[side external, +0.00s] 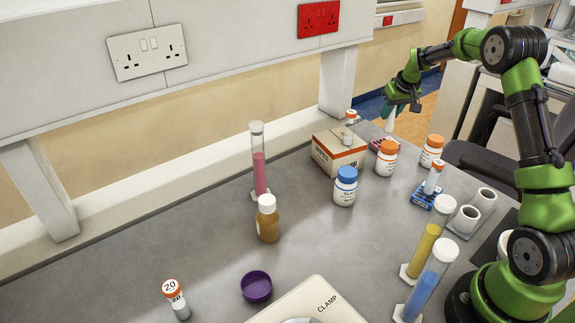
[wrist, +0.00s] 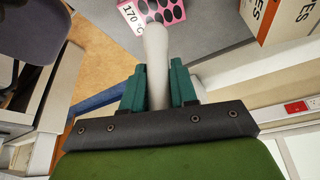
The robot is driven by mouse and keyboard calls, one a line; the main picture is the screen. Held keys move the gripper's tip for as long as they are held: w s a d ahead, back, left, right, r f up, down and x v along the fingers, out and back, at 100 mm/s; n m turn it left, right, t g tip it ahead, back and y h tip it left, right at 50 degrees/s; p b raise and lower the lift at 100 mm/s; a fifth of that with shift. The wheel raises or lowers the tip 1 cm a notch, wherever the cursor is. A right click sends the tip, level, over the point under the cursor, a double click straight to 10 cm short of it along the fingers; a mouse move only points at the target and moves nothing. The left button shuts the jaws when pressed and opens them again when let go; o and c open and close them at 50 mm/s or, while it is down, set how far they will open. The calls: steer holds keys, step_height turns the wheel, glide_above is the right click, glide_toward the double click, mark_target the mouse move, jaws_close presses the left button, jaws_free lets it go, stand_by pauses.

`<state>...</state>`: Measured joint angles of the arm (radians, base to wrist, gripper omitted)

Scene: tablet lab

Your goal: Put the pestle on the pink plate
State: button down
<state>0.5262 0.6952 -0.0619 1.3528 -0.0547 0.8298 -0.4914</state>
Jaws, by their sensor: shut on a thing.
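My gripper (wrist: 158,84) is shut on the pestle (wrist: 156,60), a smooth whitish rod that sticks out beyond the fingertips. In the side view my gripper (side external: 397,100) is at the far end of the bench, with the pale pestle (side external: 389,122) hanging below it. The pink plate (wrist: 150,14), with dark round holes and a white "170 °C" label, is at the top of the wrist view, beyond the pestle's tip. In the side view the plate (side external: 375,147) is mostly hidden behind an orange-capped bottle. The pestle appears above the bench level, apart from the plate.
Orange-capped bottles (side external: 386,160) and (side external: 431,150) and a blue-capped bottle (side external: 345,187) stand close in front. The bench edge is near the plate. The middle of the bench is fairly clear.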

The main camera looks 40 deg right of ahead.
mark_target(389, 121)
steer(key=shift+f, duration=1.75)
steer(key=shift+f, duration=0.1)
steer(key=c, duration=0.9)
jaws_free()
